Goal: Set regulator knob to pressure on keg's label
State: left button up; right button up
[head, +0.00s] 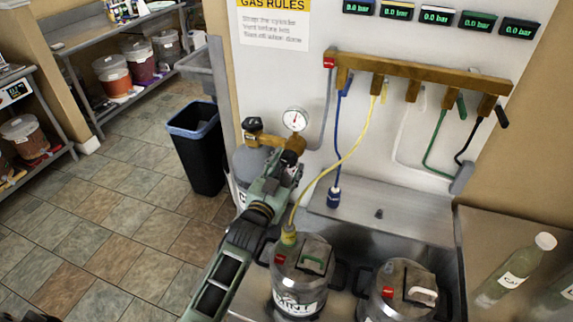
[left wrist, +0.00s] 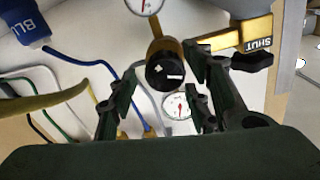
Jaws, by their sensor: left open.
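The regulator's black knob (left wrist: 165,72) with a white mark sits on a brass body in the left wrist view. My left gripper (left wrist: 160,95) is open, its fingers on either side of the knob, apparently not closed on it. In the head view the left gripper (head: 285,165) is at the regulator, hiding most of the knob. The pressure gauge (head: 295,120) has a red needle pointing about straight up. The left keg (head: 300,278) has a yellow hose connected and a label (head: 297,305) whose pressure I cannot read. The right keg (head: 400,292) stands beside it. My right gripper is not in view.
A grey gas cylinder (head: 249,162) stands behind my left gripper. A brass manifold (head: 420,75) with hoses hangs on the wall under several displays reading 0.0 bar. A valve handle marked SHUT (left wrist: 258,42) is close right of the fingers. A black bin (head: 196,150) stands left.

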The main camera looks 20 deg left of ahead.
pick_arm(q)
jog(key=shift+w, duration=0.2)
jog(key=shift+c, duration=0.2)
jog(key=c, duration=1)
jog(key=shift+f+n, duration=0.1)
jog(key=shift+n, duration=0.3)
jog(key=o, duration=1)
jog(key=shift+d, duration=0.1)
jog(key=shift+o, duration=0.2)
jog(key=shift+s, duration=0.1)
